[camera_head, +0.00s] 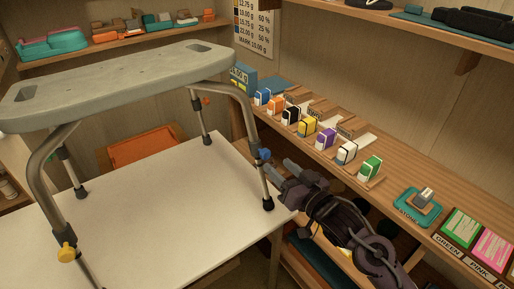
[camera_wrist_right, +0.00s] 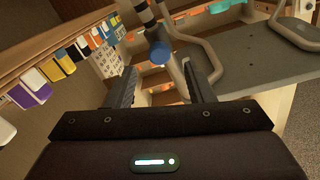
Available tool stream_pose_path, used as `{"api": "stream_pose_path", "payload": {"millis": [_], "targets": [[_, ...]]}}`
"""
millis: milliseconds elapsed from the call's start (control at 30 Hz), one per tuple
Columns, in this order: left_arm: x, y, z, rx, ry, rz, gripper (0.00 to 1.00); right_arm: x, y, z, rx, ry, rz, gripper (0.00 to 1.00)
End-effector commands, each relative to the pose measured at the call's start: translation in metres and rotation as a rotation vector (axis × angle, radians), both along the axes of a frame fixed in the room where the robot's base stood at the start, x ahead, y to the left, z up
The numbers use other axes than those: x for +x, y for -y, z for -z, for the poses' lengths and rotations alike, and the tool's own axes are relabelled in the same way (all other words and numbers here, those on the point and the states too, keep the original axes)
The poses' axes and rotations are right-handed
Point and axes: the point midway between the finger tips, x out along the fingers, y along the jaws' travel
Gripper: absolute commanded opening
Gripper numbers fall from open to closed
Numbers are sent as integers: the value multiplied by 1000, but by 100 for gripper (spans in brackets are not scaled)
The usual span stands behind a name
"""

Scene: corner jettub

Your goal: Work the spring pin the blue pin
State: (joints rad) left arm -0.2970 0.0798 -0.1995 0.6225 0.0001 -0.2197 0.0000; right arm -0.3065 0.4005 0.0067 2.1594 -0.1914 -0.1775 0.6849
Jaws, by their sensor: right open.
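A grey bench or stool (camera_head: 120,84) with bent metal legs stands on the white table (camera_head: 165,210). The blue pin (camera_head: 265,154) sticks out of its near right leg. My right gripper (camera_head: 276,167) is open right beside this pin, with its fingers pointing at it. In the right wrist view the blue pin (camera_wrist_right: 160,52) shows as a round knob ahead of the gap between the two open fingers (camera_wrist_right: 160,85). I cannot tell whether they touch it. A yellow pin (camera_head: 67,253) is on the near left leg and an orange pin (camera_head: 206,101) on a far leg. My left gripper is not in view.
A wooden shelf (camera_head: 400,195) on the right carries a row of coloured boxes and a teal tray (camera_head: 418,208). My right arm passes close to its edge. An orange bin (camera_head: 145,147) stands behind the table. The tabletop between the legs is clear.

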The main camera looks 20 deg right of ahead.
Motion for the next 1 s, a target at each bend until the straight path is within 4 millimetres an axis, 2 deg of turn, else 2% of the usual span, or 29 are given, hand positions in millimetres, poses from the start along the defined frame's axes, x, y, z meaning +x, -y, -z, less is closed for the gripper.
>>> {"api": "stream_pose_path", "payload": {"millis": [200, 433, 600, 833, 867, 1000], "targets": [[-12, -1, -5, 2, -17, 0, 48, 30, -9, -2, 1, 0, 3, 48], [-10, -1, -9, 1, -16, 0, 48, 60, -19, -1, 0, 0, 3, 48], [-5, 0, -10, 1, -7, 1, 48, 69, -23, 0, -1, -1, 3, 48], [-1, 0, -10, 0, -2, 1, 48, 69, -23, 1, -2, -2, 2, 48], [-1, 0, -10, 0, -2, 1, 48, 69, -23, 1, -2, -2, 2, 47], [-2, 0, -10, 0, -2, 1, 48, 69, -23, 1, -2, -2, 2, 29]]}}
